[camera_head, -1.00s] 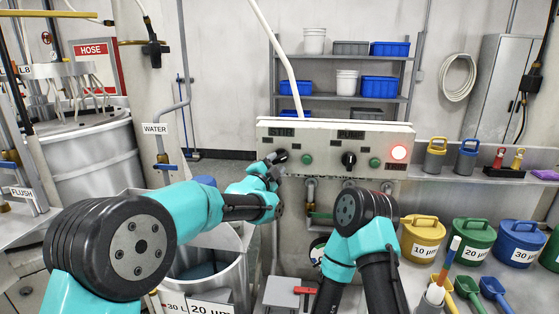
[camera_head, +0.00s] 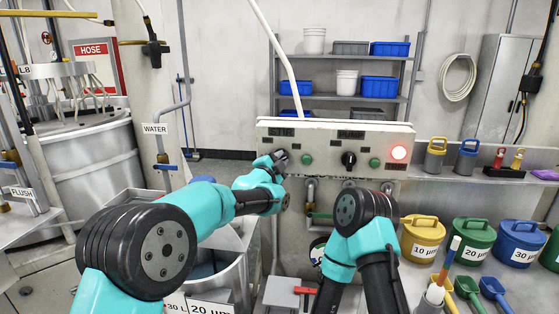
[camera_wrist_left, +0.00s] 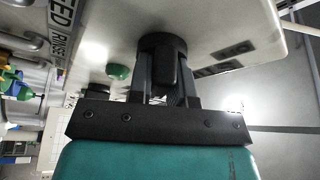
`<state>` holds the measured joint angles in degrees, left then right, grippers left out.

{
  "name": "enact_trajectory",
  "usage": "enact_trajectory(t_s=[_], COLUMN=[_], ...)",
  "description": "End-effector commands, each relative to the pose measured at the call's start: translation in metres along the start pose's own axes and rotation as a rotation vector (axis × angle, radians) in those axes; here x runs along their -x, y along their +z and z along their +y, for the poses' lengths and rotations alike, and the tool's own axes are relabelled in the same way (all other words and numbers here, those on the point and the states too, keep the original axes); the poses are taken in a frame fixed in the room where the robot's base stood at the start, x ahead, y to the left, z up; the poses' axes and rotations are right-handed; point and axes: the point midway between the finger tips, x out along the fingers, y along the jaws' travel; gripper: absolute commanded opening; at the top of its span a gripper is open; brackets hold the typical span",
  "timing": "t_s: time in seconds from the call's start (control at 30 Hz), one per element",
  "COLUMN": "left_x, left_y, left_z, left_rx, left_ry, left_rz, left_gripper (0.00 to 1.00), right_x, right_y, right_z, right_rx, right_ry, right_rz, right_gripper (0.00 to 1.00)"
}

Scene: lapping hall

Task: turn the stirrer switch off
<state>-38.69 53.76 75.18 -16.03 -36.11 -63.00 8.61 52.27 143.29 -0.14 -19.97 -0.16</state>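The stirrer switch is a black knob (camera_wrist_left: 163,50) on the cream control panel (camera_head: 330,130), below the left label at the panel's left end. In the head view my left gripper (camera_head: 279,157) is at this knob and mostly covers it. In the left wrist view the two dark fingers of my left gripper (camera_wrist_left: 164,88) stand on either side of the knob, close against it, and look shut on it. I cannot read the knob's setting. My right arm stands in front of the panel; its gripper is out of view.
Yellow, green and blue lidded tubs (camera_head: 421,243) stand at right. A steel tank (camera_head: 217,275) is below my left arm.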

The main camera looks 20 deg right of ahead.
Motion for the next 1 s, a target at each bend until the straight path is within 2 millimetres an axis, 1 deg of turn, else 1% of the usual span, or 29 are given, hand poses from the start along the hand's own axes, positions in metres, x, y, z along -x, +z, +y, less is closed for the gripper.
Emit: enact_trajectory(t_s=[0.03,0.17,0.47,0.63,0.87,1.0], left_x=[0.0,0.0001,0.0001,0.0,0.0,-0.0001], left_y=[0.0,0.0,0.0,0.0002,0.0001,-0.0002], left_z=[0.0,0.0,0.0003,0.0007,0.0009,0.0007], left_rx=[0.0,0.0,0.014,0.057,0.176,0.28], left_ry=[0.0,0.0,-0.005,-0.023,-0.073,-0.116], left_rz=[0.0,0.0,0.0,-0.001,0.0,0.0], left_gripper=[0.12,0.0,0.0,0.0,0.0,0.0], right_x=[0.0,0.0,0.0,0.0,0.0,0.0], right_y=[0.0,0.0,0.0,0.0,0.0,0.0], right_z=[0.0,0.0,0.0,0.0,0.0,0.0], right_rx=[0.0,0.0,0.0,0.0,0.0,0.0], right_ry=[0.0,0.0,0.0,0.0,0.0,0.0], right_rz=[0.0,0.0,0.0,0.0,0.0,0.0], right_gripper=[0.43,0.43,0.43,0.43,0.43,0.43])
